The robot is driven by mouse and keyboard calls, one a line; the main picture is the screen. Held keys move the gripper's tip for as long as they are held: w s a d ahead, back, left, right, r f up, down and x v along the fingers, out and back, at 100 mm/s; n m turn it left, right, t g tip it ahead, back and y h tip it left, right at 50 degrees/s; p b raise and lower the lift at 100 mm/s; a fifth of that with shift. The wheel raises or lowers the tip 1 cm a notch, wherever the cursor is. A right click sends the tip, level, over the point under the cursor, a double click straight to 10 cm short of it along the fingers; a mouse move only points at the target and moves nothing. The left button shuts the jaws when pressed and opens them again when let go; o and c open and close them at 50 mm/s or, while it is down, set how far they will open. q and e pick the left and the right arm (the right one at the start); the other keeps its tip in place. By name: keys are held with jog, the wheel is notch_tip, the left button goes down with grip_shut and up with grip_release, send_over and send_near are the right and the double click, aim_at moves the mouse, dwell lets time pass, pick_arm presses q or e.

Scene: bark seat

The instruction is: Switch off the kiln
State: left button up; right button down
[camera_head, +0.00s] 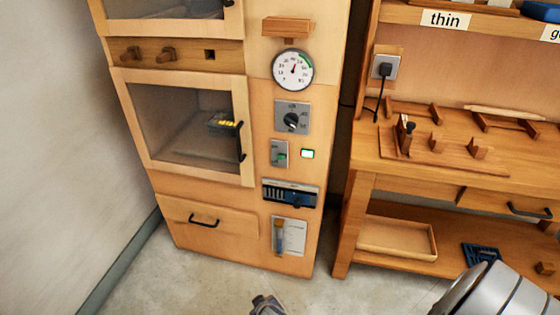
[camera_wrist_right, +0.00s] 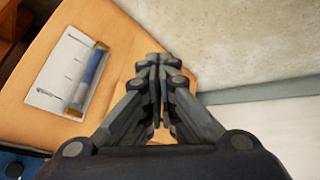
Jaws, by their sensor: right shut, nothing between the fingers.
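The kiln is a tall wooden cabinet (camera_head: 210,215) with a glazed door (camera_head: 185,130). Its front panel carries a round gauge (camera_head: 292,70), a black rotary knob (camera_head: 291,120), a small switch plate (camera_head: 279,154) with a green part, and a lit green lamp (camera_head: 307,154) beside it. I cannot tell the switch's exact position. My right gripper (camera_wrist_right: 158,65) is shut and empty, in front of the cabinet's lower part. What looks like its tip (camera_head: 267,305) shows at the bottom edge of the head view, well below the switch. My left gripper is not in view.
Below the switch are a dark slider panel (camera_head: 290,194) and a card with a blue and yellow tube (camera_head: 289,236), also in the wrist view (camera_wrist_right: 68,72). A workbench (camera_head: 400,165) stands at the right. Floor in front is clear.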

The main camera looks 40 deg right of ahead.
jog(key=w+d+r+m+t+h+b, duration=0.2)
jog(key=w+d+r, duration=0.2)
jog(key=w+r, duration=0.55)
jog(key=w+d+r+m+t+h+b, duration=0.25)
jog(key=w+r, duration=0.45)
jog(key=r, duration=0.6)
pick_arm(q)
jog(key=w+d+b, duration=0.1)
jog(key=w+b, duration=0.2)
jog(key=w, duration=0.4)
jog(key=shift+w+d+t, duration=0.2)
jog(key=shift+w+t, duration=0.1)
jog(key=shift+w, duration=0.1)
pick_arm(e)
jog(key=s+d+r+m+h, duration=0.1)
jog(key=d+r+m+h, duration=0.2)
jog(key=r, duration=0.6)
jog(key=s+d+r+m+h, duration=0.1)
jog(key=d+r+m+h, duration=0.2)
jog(key=r, duration=0.6)
jog(key=shift+d+r+m+g, duration=0.3)
jog(key=shift+d+m+g, duration=0.05)
jog(key=shift+d, duration=0.8)
jog(key=shift+s, duration=0.1)
